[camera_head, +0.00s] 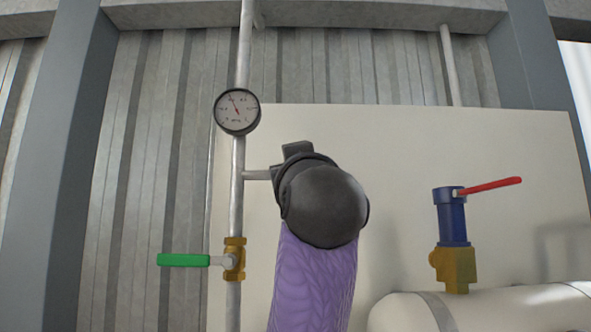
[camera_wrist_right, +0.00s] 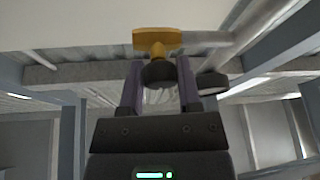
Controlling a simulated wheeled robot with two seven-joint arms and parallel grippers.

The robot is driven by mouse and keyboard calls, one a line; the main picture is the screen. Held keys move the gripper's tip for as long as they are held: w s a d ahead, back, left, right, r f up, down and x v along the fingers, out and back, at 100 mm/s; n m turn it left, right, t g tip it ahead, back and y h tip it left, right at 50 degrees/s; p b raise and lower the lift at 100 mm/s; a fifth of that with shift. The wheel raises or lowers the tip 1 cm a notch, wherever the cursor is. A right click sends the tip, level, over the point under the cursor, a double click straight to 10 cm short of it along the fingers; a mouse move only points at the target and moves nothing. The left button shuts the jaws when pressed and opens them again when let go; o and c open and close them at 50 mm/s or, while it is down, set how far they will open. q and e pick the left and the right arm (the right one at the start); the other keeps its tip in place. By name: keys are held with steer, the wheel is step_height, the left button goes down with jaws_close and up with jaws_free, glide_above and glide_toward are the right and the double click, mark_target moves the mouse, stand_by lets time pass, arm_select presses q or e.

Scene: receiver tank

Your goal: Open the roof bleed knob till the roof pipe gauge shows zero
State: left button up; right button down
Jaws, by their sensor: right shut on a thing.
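The roof pipe gauge (camera_head: 237,111) is a round white dial with a black rim on the vertical pipe in the head view. Its needle points up and slightly left; the numbers are too small to read. In the wrist view the bleed knob (camera_wrist_right: 158,74) is dark and round, below a brass valve body (camera_wrist_right: 157,42) on a side pipe. My right gripper (camera_wrist_right: 160,66) is shut on the knob, one finger on each side. In the head view my right wrist and arm hide the knob and most of the gripper. My left gripper is not in view.
A green-handled brass valve (camera_head: 234,258) sits low on the gauge pipe (camera_head: 236,190). A blue valve (camera_head: 452,215) with a red lever (camera_head: 488,187) stands on the white tank (camera_head: 500,308) at right. A pale panel (camera_head: 420,140) lies close behind my arm.

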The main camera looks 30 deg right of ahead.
steer(key=shift+n, duration=0.3)
steer(key=n+y, duration=0.2)
steer(key=n, duration=0.1)
steer(key=shift+b, duration=0.3)
steer(key=n+y, duration=0.1)
steer(key=n, duration=0.2)
steer(key=shift+n+y, duration=0.3)
steer(key=shift+y, duration=0.1)
steer(key=n+y, duration=0.1)
steer(key=n, duration=0.1)
steer(key=n+g+y, duration=0.1)
steer(key=n, duration=0.2)
steer(key=n+g, duration=0.1)
steer(key=n, duration=0.3)
steer(key=shift+y+p, duration=0.3)
steer(key=shift+p, duration=0.05)
steer(key=n+g, duration=0.1)
steer(key=n, duration=0.1)
steer(key=n+g, duration=0.1)
steer(key=n, duration=0.2)
steer(key=shift+f+n+g, duration=0.1)
steer(key=shift+n+g, duration=0.2)
steer(key=shift+g, duration=0.1)
steer(key=n+g+h, duration=0.1)
steer(key=n, duration=0.1)
steer(key=n+g, duration=0.1)
steer(key=n, duration=0.1)
steer(key=shift+n+h, duration=0.4)
steer(key=shift+g, duration=0.3)
